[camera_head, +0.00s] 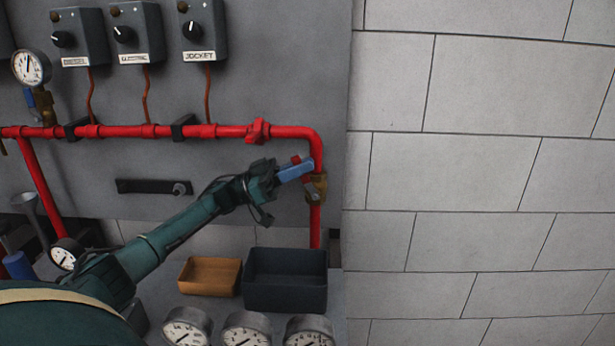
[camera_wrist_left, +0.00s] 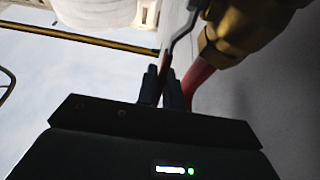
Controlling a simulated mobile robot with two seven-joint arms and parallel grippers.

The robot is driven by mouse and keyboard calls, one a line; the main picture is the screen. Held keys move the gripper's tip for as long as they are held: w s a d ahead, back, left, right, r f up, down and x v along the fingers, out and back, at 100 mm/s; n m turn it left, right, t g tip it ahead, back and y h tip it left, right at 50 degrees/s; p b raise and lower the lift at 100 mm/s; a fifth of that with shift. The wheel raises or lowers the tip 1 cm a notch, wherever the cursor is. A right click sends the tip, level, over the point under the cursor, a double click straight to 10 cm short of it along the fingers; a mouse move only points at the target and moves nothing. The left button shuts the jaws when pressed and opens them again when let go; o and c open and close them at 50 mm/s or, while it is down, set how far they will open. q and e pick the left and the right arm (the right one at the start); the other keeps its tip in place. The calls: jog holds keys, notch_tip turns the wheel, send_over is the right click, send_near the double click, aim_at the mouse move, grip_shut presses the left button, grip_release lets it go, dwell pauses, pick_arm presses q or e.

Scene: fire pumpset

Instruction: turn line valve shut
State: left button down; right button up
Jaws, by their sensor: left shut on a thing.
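The line valve has a brass body (camera_head: 318,187) on the vertical red pipe at the right end of the line. It also shows in the left wrist view (camera_wrist_left: 245,28) at the upper right. Its lever handle, grey metal with a red grip (camera_wrist_left: 167,75), reaches from the brass body down between my fingers. My left gripper (camera_head: 302,168), with blue fingers, is shut on the red grip just left of the pipe; the fingers also show in the left wrist view (camera_wrist_left: 163,88). In the head view, the fingers hide most of the lever. My right gripper is not in view.
The red pipe (camera_head: 230,131) runs along the grey panel, with a red fitting (camera_head: 257,131) near its bend. A dark bin (camera_head: 286,296) and an orange tray (camera_head: 209,277) stand below my arm. Several gauges (camera_head: 246,331) line the front. Bare block wall fills the right.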

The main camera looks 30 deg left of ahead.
pick_arm(q)
jog(key=shift+s+a+f+t+h+b, duration=0.1)
jog(key=shift+a+f+t+h+b, duration=0.05)
jog(key=shift+f+t+h+b, duration=0.2)
jog(key=shift+s+a+t+h+b, duration=0.25)
jog(key=shift+a+t+h+b, duration=0.15)
jog(key=shift+h+b, duration=0.35)
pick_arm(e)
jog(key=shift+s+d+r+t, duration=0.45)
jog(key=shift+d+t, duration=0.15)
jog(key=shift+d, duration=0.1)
pick_arm(q)
jog(key=c, duration=1.5)
grip_release()
jog(key=shift+c, duration=0.2)
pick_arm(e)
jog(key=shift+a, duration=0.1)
pick_arm(q)
jog(key=shift+f, duration=0.1)
